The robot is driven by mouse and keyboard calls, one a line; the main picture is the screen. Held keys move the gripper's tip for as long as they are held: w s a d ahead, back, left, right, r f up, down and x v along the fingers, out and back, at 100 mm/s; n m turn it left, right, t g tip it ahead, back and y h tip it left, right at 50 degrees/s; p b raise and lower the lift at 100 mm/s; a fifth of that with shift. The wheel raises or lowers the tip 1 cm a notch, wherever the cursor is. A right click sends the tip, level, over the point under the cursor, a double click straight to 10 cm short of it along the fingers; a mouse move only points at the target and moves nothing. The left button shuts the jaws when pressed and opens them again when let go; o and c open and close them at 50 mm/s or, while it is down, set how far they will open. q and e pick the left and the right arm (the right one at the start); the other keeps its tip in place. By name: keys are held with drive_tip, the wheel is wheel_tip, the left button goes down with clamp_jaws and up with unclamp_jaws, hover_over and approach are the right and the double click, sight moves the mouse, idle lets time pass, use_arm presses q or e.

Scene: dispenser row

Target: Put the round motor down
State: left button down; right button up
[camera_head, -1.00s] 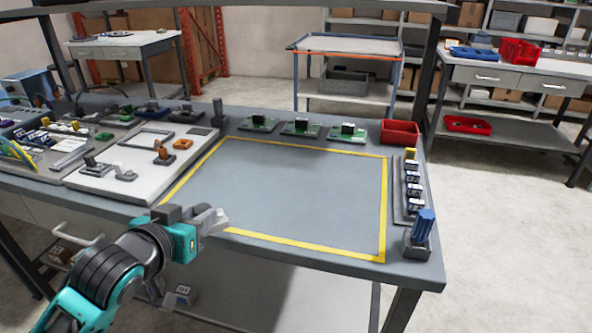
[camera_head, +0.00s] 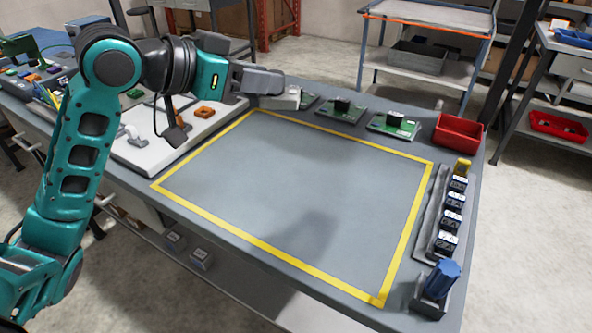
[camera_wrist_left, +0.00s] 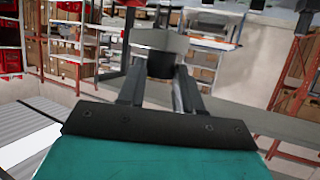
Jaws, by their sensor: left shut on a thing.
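My left gripper (camera_head: 275,90) reaches in over the workbench, above the yellow-outlined area's far left corner. It is shut on the round motor (camera_head: 289,99), a small light grey piece at the fingertips. In the left wrist view the motor (camera_wrist_left: 158,42) shows as a pale grey body with a dark part below, between the two fingers of the gripper (camera_wrist_left: 160,75). The motor appears held above the bench; the gap is hard to judge. The yellow-outlined area (camera_head: 300,190) on the grey bench is empty. My right gripper is not in view.
Green circuit boards (camera_head: 393,124) stand along the back edge, close to the gripper. A red bin (camera_head: 458,132) is at the back right. A rack of dark blocks (camera_head: 452,215) and a blue-handled item in a holder (camera_head: 440,281) line the right edge. A white board (camera_head: 150,140) lies left.

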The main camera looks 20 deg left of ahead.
use_arm(q)
wheel_tip(320, 180, down, 16)
drive_tip(key=b, duration=0.3)
drive_tip(key=shift+r+b, duration=0.2)
drive_tip(key=shift+b, duration=0.1)
drive_tip(key=shift+f+b, duration=0.45)
drive_tip(key=shift+f, duration=1.4)
drive_tip(key=shift+s+f, duration=0.1)
drive_tip(key=shift+f, duration=0.05)
drive_tip(key=c, duration=0.8)
unclamp_jaws()
drive_tip(key=shift+o, duration=0.2)
